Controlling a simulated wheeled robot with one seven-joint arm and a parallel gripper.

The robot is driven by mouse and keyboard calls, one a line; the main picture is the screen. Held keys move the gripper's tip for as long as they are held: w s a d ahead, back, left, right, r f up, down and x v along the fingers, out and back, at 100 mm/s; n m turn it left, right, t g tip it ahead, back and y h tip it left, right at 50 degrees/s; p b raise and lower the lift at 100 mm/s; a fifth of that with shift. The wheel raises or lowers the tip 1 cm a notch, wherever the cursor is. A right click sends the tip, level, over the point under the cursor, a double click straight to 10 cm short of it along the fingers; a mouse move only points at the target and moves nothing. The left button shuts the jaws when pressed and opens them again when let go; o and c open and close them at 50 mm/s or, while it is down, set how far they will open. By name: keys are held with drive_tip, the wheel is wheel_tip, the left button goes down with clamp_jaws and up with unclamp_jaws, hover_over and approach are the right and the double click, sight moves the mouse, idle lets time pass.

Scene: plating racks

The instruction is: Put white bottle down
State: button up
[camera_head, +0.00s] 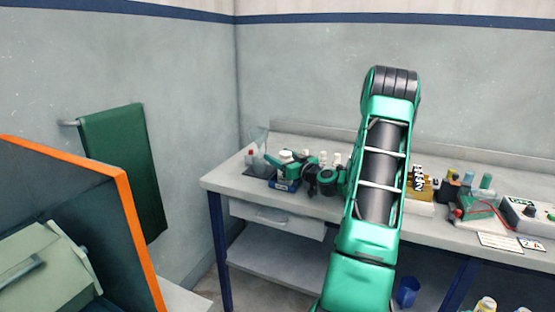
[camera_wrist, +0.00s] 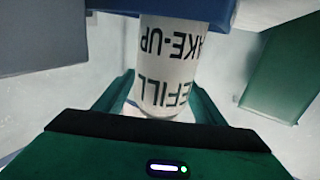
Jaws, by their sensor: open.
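The white bottle (camera_wrist: 168,65) fills the middle of the wrist view, with dark "MAKE-UP" and "REFILL" lettering upside down. Its lower part lies between the two green fingers of my gripper (camera_wrist: 163,95), which is open around it. A blue edge (camera_wrist: 190,12) crosses the bottle's far end in that view. In the head view my gripper (camera_head: 275,163) is low over the left end of the bench, by a blue holder (camera_head: 287,185). A white top (camera_head: 286,156) shows beside the green fingers there. The contact under the bottle is hidden.
The grey bench (camera_head: 225,180) runs along the wall. Several white-topped bottles (camera_head: 322,158) stand behind my gripper. A clear stand (camera_head: 257,150) is at its left. A wooden rack (camera_head: 420,188) and instruments (camera_head: 530,215) are to the right. A green towel (camera_head: 122,170) hangs left.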

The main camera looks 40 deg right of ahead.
drive_tip(key=s+a, duration=0.1)
drive_tip(key=s, duration=1.1)
drive_tip(key=shift+a, duration=0.3)
